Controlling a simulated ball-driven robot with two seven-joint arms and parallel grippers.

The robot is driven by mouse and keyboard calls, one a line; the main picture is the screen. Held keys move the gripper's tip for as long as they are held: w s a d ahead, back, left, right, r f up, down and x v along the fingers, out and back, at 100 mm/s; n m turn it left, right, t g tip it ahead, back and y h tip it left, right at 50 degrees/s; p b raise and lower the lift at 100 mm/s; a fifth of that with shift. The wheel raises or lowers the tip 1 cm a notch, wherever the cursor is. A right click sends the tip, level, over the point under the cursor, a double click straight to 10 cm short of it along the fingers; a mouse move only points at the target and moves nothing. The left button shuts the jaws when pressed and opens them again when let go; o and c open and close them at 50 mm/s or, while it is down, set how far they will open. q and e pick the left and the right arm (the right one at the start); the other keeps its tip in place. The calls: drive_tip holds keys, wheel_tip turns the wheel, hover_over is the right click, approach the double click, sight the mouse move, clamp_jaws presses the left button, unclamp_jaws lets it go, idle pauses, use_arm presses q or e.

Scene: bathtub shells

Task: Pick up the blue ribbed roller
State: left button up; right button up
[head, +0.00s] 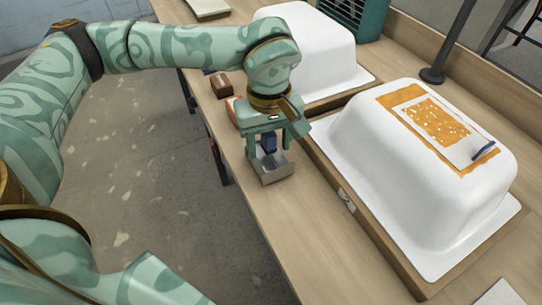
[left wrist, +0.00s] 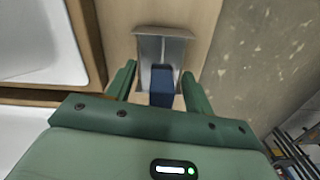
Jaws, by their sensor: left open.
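My left gripper (head: 268,140) is open and points down over the bench near its left edge. A dark blue upright piece (head: 269,143) stands between its fingers, in or against a small grey metal holder (head: 276,175). In the left wrist view the blue piece (left wrist: 161,86) sits between the open fingers (left wrist: 160,88), with a gap on each side, and the grey holder (left wrist: 163,45) is beyond it. Ribs are too small to make out, so I cannot be sure it is the roller. My right gripper is out of view.
The white upturned tub shell (head: 380,150) stands close right of the gripper. A second white shell (head: 310,50) is behind. A brown block (head: 221,84) lies farther back. The bench (head: 285,215) is clear in front of the holder; its left edge drops to the floor.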

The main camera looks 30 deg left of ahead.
use_arm(q)
drive_tip(key=shift+r, duration=0.15)
drive_tip(key=c, duration=0.3)
clamp_jaws()
drive_tip(key=shift+r+p, duration=0.3)
drive_tip(key=shift+r, duration=0.3)
wheel_tip(320, 180, up, 3)
drive_tip(key=shift+s+f+p, duration=0.1)
drive_tip(key=shift+f+p, duration=0.05)
drive_tip(key=shift+p, duration=0.4)
drive_tip(key=s+d+r+p, duration=0.4)
drive_tip(key=s+r, duration=0.5)
drive_tip(key=s, duration=0.4)
drive_tip(key=shift+d+p, duration=0.3)
drive_tip(key=shift+d, duration=0.35)
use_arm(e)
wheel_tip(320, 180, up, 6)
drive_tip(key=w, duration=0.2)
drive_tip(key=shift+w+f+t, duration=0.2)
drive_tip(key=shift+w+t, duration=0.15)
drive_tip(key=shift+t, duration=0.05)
